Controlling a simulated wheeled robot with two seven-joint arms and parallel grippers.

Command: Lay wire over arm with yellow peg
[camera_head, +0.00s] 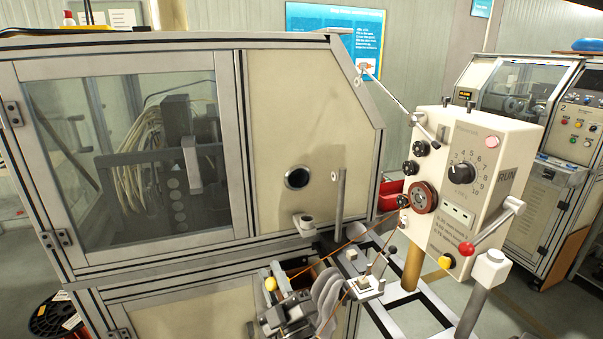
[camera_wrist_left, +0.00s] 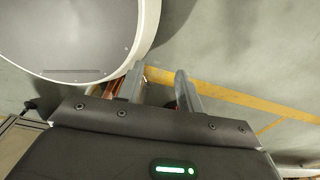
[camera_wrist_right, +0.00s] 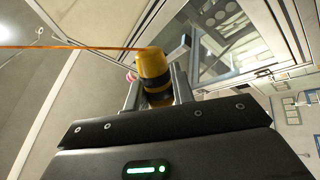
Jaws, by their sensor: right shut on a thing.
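My right gripper (camera_head: 280,297) is low in the middle of the head view, in front of the machine. It is shut on a yellow peg (camera_wrist_right: 155,72) with a dark band, held upright between the fingers in the right wrist view; its yellow top (camera_head: 270,284) also shows in the head view. A thin copper wire (camera_wrist_right: 75,47) runs from the left to the peg's top. In the head view the wire (camera_head: 330,256) slopes from the control box toward the peg. A small metal fixture (camera_head: 366,286) stands right of my right gripper. My left gripper (camera_wrist_left: 158,82) is open, its fingers apart.
The control box (camera_head: 455,175) with dial, spool and red-knobbed lever stands to the right. A cabinet (camera_head: 285,130) with a window fills the left. A grey upright post (camera_head: 340,195) stands behind the fixture. A wire spool (camera_head: 50,320) sits at the lower left.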

